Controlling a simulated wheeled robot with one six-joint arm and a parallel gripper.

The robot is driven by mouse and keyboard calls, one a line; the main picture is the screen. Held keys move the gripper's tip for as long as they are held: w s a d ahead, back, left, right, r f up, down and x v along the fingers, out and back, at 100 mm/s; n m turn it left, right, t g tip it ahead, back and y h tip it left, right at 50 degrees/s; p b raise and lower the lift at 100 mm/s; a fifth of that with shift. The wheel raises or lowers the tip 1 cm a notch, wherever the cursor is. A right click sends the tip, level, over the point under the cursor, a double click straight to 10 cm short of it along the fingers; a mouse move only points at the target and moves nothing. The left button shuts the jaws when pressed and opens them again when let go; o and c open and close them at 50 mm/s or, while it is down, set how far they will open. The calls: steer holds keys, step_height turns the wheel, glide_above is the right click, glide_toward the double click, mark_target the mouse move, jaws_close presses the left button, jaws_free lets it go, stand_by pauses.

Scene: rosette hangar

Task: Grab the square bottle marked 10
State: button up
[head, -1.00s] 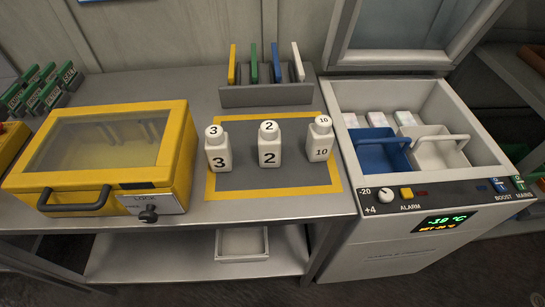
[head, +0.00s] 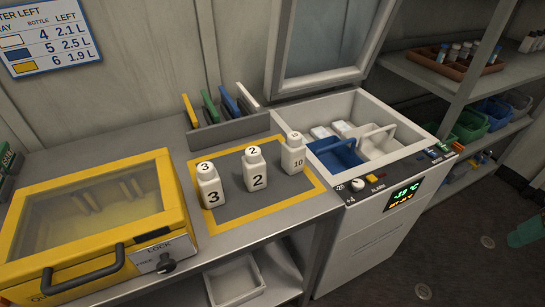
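The square white bottle marked 10 (head: 293,154) stands upright on a grey mat with a yellow border (head: 274,204), at the mat's right, near the open freezer. The bottle marked 2 (head: 255,170) stands to its left, and the bottle marked 3 (head: 210,186) stands farther left. The bottles stand apart from each other, with white caps bearing the same numbers. My gripper is not in view.
A yellow box with a clear lid (head: 95,220) is shut at left. A grey rack (head: 229,131) with coloured plates stands behind the mat. The freezer (head: 355,215) has its lid raised and holds blue and white bins.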

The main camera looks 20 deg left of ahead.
mark_target(300, 152)
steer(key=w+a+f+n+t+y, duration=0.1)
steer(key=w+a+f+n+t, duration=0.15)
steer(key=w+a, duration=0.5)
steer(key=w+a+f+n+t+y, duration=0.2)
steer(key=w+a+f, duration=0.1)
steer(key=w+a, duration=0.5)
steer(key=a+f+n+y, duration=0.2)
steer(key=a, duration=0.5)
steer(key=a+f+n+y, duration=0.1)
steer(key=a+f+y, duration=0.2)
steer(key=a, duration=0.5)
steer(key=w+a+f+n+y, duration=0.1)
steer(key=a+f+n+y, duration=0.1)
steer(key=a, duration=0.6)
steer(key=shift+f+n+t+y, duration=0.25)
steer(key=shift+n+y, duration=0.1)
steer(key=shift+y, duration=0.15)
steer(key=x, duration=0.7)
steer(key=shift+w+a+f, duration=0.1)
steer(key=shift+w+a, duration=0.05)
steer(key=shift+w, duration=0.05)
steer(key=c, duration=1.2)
